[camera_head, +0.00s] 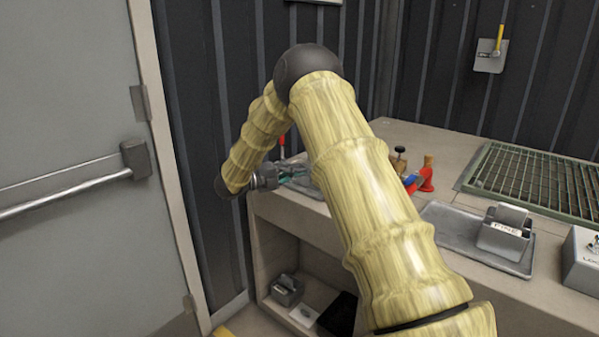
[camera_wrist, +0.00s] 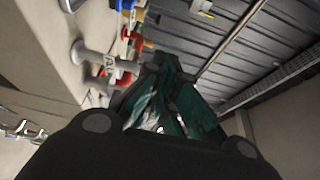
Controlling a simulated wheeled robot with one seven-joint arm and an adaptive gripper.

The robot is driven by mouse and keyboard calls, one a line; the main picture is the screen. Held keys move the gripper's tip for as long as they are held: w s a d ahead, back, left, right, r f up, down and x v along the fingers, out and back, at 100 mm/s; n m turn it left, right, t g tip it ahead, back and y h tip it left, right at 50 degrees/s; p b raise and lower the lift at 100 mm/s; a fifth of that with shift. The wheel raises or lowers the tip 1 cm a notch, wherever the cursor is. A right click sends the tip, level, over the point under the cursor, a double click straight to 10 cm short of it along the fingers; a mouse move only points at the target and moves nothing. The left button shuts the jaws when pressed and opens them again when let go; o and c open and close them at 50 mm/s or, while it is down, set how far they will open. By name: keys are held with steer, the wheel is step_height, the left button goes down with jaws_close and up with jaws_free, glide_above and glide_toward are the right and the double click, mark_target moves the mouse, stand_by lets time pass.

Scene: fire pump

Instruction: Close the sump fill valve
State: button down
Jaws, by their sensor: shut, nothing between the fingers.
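A thin red handle (camera_head: 281,146) stands up left of my arm. The wrist view shows grey pipe fittings with red parts (camera_wrist: 122,78), left of the fingers. I cannot tell which part is the sump fill valve.
A grey tray (camera_head: 447,222) holding a labelled box (camera_head: 502,238) and a green-framed grate (camera_head: 535,180) lie on the bench (camera_head: 385,128) at right. A grey door with a push bar (camera_head: 75,185) stands at left. Small boxes (camera_head: 286,289) sit on the lower shelf.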

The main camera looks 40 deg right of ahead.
steer(key=s+m+t+p, duration=0.2)
steer(key=m+p, duration=0.2)
steer(key=m, duration=0.6)
steer(key=s+a+m+t+p, duration=0.1)
steer(key=s+m+t+p, duration=0.1)
steer(key=m, duration=0.8)
steer(key=s+m+t+p, duration=0.2)
steer(key=m+t+p, duration=0.2)
steer(key=m, duration=0.6)
steer(key=p, duration=0.2)
steer(key=shift+a+m+p, duration=0.25)
steer(key=shift+m+p, duration=0.05)
steer(key=shift+m, duration=0.1)
steer(key=shift+s+d+r, duration=0.1)
